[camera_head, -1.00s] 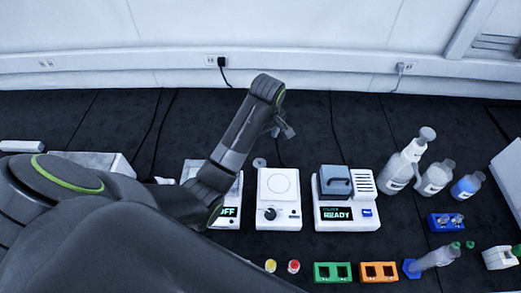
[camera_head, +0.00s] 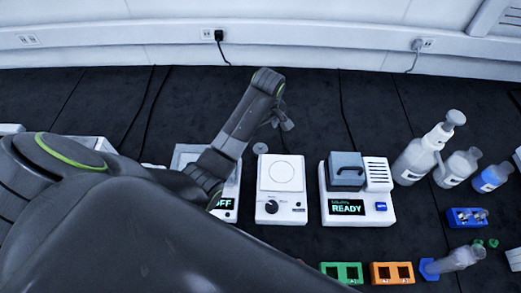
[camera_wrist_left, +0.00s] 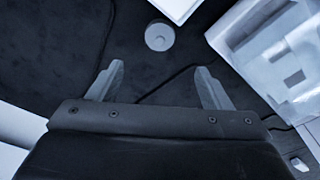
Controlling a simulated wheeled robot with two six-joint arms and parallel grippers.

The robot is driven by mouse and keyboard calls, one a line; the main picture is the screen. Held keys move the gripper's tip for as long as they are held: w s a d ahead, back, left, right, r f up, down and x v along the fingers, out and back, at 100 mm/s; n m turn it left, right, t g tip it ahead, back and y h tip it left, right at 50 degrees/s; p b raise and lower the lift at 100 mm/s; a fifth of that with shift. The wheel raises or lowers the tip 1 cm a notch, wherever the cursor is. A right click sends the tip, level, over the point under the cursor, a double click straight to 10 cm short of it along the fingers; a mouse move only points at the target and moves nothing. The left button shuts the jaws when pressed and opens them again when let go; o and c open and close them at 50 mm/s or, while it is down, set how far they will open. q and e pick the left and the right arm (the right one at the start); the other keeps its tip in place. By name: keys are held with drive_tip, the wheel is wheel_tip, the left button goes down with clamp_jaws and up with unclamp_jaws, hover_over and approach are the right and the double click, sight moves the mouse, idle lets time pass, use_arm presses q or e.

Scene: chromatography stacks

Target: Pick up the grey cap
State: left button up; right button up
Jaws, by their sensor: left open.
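The grey cap (camera_head: 260,148) is a small round disc lying flat on the dark bench top, behind the gap between two white devices. It also shows in the left wrist view (camera_wrist_left: 159,37), just beyond my fingertips. My left gripper (camera_head: 286,122) hangs above the bench, a little right of and behind the cap in the head view. In the left wrist view its two fingers (camera_wrist_left: 160,67) are spread wide with nothing between them, and the cap is centred ahead of them. My right gripper is not in view.
A white stirrer-like device (camera_head: 281,210) and a white READY device (camera_head: 346,208) stand near the cap. Bottles (camera_head: 412,162) stand at right. Green (camera_head: 341,268) and orange (camera_head: 391,268) racks are in front. A dark cable (camera_wrist_left: 180,76) runs near the fingers.

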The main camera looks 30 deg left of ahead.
use_arm(q)
hover_over(261, 147)
wheel_tip(261, 147, down, 7)
drive_tip(key=shift+r, duration=0.2)
drive_tip(key=shift+f+p, duration=0.55)
drive_tip(key=shift+f, duration=2.2)
drive_tip(key=c, duration=1.1)
